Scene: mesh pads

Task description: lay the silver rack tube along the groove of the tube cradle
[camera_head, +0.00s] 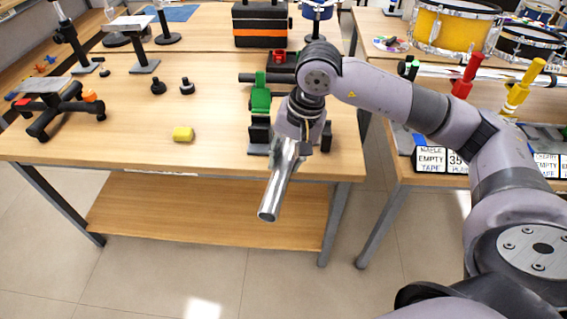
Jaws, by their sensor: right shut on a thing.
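The silver rack tube (275,190) is in my right gripper (297,143). It slants down toward the front left, and its open lower end hangs out past the table's front edge. My right gripper is shut on the tube's upper end. Its fingers are small and partly hidden by the wrist. A black upright piece on a grey base (259,138) stands just left of and behind the gripper and looks like part of the tube cradle. Another black piece shows at the gripper's right. The groove is hidden by my gripper and arm. My left gripper is not in view.
A green clamp-like object (261,95) stands behind the black piece. A black stand (52,108) is farther left. The wooden table (130,135) is clear at front left. Drums stand at back right.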

